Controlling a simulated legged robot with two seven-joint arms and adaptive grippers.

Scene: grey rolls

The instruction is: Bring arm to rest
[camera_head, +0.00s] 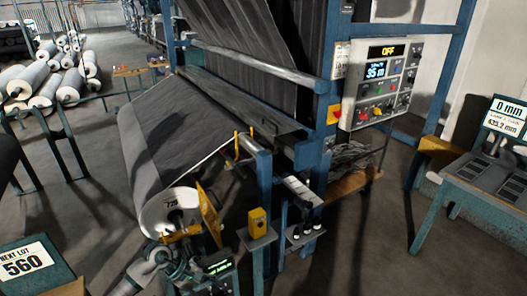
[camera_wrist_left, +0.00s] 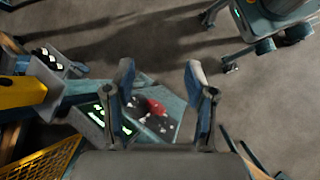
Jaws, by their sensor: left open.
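My left arm enters at the bottom of the head view, and its gripper (camera_head: 178,266) is beside the front end of the large grey roll (camera_head: 165,140) and a small green-lit display (camera_head: 218,267). In the left wrist view the two fingers of my left gripper (camera_wrist_left: 160,78) stand apart with nothing between their tips. Below and between them lies a blue-grey panel with a red knob-like part (camera_wrist_left: 156,107); I cannot tell whether the fingers touch anything. My right gripper is in neither view.
A yellow box on a post (camera_head: 258,222) and a yellow plate (camera_head: 209,213) are close to the gripper. A control panel (camera_head: 380,82) reads OFF and 35 m.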

